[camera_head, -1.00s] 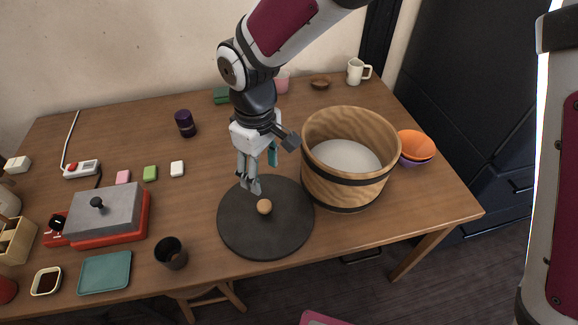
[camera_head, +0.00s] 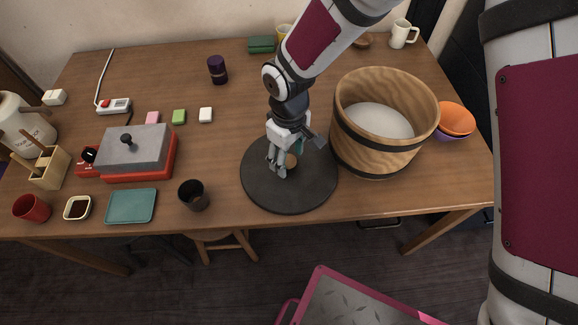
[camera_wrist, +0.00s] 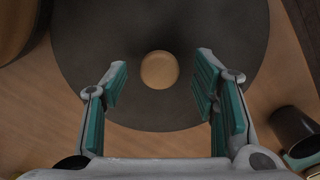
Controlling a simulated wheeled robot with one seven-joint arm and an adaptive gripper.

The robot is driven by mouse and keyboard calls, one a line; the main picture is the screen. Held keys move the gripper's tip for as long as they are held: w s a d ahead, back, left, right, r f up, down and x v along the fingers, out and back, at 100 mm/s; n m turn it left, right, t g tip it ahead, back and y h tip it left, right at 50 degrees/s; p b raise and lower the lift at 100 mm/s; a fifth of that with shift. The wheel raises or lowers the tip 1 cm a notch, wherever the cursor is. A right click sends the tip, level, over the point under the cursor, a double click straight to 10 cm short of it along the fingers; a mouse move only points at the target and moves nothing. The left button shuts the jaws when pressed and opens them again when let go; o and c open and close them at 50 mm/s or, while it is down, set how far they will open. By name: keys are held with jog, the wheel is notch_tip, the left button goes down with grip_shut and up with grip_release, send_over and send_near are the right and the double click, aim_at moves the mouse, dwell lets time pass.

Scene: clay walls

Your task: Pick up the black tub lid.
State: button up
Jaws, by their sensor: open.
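The black tub lid (camera_head: 262,190) is a flat dark disc with a round wooden knob (camera_head: 291,161) at its middle. It lies on the table, left of the wooden tub. In the wrist view the lid (camera_wrist: 210,30) fills the upper middle, and its knob (camera_wrist: 159,70) sits ahead of and between the fingers. My gripper (camera_head: 279,168) is just above the lid, beside the knob. In the wrist view my gripper (camera_wrist: 160,85) is open, with teal pads apart and nothing between them that I can see touching.
The wooden tub (camera_head: 385,152) with white contents stands close to the lid's right. A dark cup (camera_head: 194,195) stands left of the lid, near the table's front edge. A red-based grill (camera_head: 140,152) and teal tray (camera_head: 131,206) are further left. Orange bowls (camera_head: 457,120) sit right.

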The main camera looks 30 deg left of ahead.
jog(key=shift+f, duration=0.9)
grip_shut()
jog(key=shift+r, duration=0.1)
